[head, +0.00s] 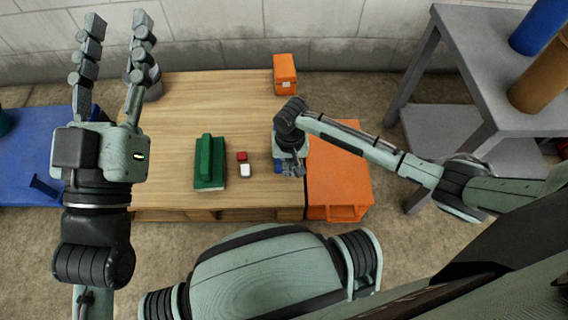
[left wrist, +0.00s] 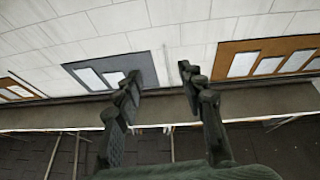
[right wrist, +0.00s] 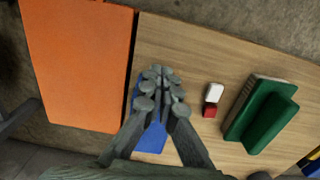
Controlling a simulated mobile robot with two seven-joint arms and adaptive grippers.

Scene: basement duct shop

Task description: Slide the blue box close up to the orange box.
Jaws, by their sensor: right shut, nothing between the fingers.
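The orange box (head: 285,68) stands at the back right of the wooden table, with a pale label on its front. The blue box (right wrist: 152,139) is on the table near its right edge, mostly hidden by my right gripper. In the head view only a bit of blue (head: 278,166) shows beside that gripper. My right gripper (head: 290,172) points down at the blue box, fingers together and empty; it also shows in the right wrist view (right wrist: 160,76). I cannot tell whether it touches the box. My left gripper (head: 117,18) is raised, open and empty, left of the table.
A green block-shaped tool (head: 210,165) lies left of a small red block (head: 242,156) and a white block (head: 245,171). An orange unit (head: 338,165) adjoins the table's right side. A grey shelf (head: 470,60) stands at right. The table's middle back is clear.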

